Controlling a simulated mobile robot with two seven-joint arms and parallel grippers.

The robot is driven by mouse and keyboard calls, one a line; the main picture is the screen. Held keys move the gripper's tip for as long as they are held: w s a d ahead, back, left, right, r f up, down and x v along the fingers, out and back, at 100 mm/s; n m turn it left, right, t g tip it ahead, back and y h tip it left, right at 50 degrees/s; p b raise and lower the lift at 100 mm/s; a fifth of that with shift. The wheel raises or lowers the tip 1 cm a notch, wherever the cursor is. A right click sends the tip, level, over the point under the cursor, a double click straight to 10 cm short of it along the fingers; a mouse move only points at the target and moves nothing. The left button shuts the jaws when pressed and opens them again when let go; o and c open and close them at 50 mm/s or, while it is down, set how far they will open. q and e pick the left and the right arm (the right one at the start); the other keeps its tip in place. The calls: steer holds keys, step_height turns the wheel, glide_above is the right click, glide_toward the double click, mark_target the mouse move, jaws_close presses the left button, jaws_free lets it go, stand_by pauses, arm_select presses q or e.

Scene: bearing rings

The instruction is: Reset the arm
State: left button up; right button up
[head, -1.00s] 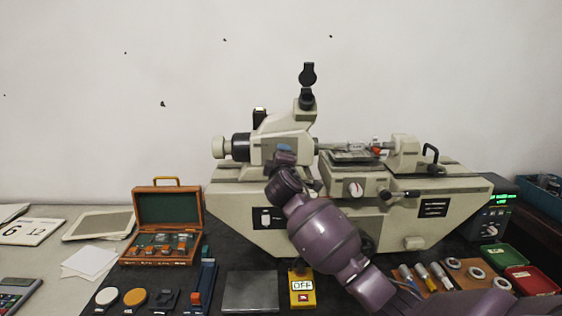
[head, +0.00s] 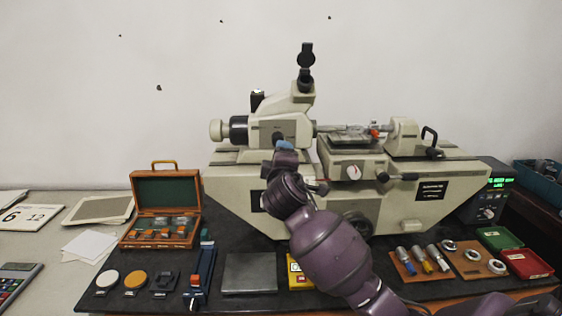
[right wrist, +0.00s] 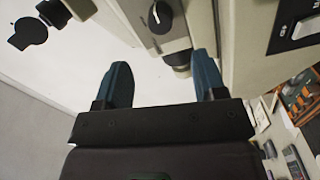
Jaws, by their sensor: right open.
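My right arm comes in from the lower right in the head view. Its right gripper (head: 284,146) is in front of the beige measuring machine (head: 420,208), below its eyepiece column. The right wrist view shows this gripper (right wrist: 164,80) open, its two blue fingers wide apart with nothing between them. Beyond the fingers is a part of the machine with a black knob (right wrist: 160,17). Whether a finger touches the machine cannot be told. My left gripper is in neither view.
On the dark mat are a wooden case (head: 165,205), a grey plate (head: 250,273), a yellow switch box (head: 299,277) partly behind my arm, and several metal rings (head: 472,255). Green (head: 499,238) and red (head: 528,264) trays lie at the right. Papers (head: 90,245) lie left.

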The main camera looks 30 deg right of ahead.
steer(key=shift+s+a, duration=0.1)
steer(key=shift+s, duration=0.1)
steer(key=shift+f, duration=0.15)
stand_by(0.3)
steer(key=s+a+f+m+g+y, duration=0.2)
steer(key=s+f+g, duration=0.1)
steer(key=s+f, duration=0.7)
steer(key=s+a+f+m+g+y, duration=0.25)
steer(key=s+f, duration=0.45)
steer(key=f, duration=0.4)
steer(key=s+a+f+m+g+y, duration=0.2)
steer(key=s+a+f+g, duration=0.15)
steer(key=s, duration=0.65)
steer(key=s+a+f+m+g+y, duration=0.2)
steer(key=s+a+f+g, duration=0.15)
steer(key=s, duration=0.65)
steer(key=w+f+t+y, duration=0.1)
steer(key=w+f+t, duration=0.6)
steer(key=f, duration=0.3)
steer(key=shift+w+d+f+t, duration=0.3)
steer(key=shift+d+f+t, duration=0.05)
steer(key=shift+t, duration=0.5)
